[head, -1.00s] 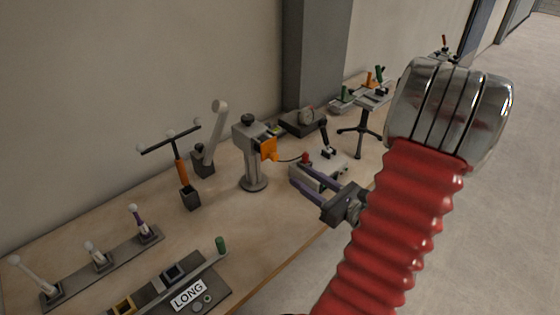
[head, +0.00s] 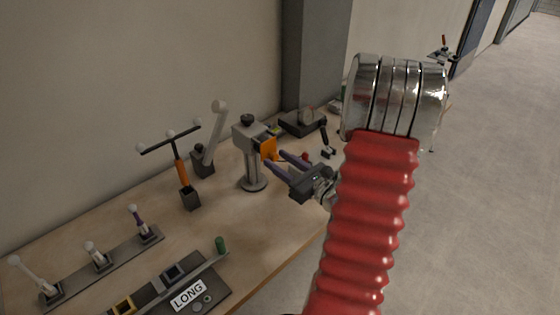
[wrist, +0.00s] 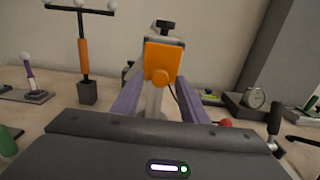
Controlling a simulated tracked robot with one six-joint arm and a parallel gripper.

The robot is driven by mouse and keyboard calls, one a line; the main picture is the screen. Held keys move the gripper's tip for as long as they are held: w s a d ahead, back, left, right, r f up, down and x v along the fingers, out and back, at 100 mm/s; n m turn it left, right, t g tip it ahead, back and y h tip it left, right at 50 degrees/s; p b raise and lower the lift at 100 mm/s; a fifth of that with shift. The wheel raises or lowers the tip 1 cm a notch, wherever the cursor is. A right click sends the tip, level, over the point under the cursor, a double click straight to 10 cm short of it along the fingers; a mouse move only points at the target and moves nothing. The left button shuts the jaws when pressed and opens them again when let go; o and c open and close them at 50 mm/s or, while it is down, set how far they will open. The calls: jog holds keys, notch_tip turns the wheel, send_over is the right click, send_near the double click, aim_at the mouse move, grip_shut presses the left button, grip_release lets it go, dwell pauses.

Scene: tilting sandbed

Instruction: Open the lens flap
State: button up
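An orange flap (head: 268,149) with a round orange knob sits on the side of a grey head on a post (head: 253,165). In the wrist view the flap (wrist: 164,57) faces me upright and covers the front of the head, and its knob (wrist: 161,77) shows near its lower middle. My gripper (head: 276,159) is open, with its two purple fingers pointing at the flap. In the wrist view my fingers (wrist: 160,88) lie spread to either side, with the knob between and slightly above them. Nothing is held. I cannot tell whether the fingertips touch anything.
A dark box with a round gauge (head: 306,118) and a black lever (head: 325,140) stand right of the post. A T-handle with an orange grip (head: 181,173) and a pale lever (head: 215,125) stand left. A plate marked LONG (head: 188,295) lies at the front edge.

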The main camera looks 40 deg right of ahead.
jog(key=shift+w, duration=0.2)
jog(key=shift+c, duration=0.6)
grip_shut()
jog(key=shift+d, duration=0.1)
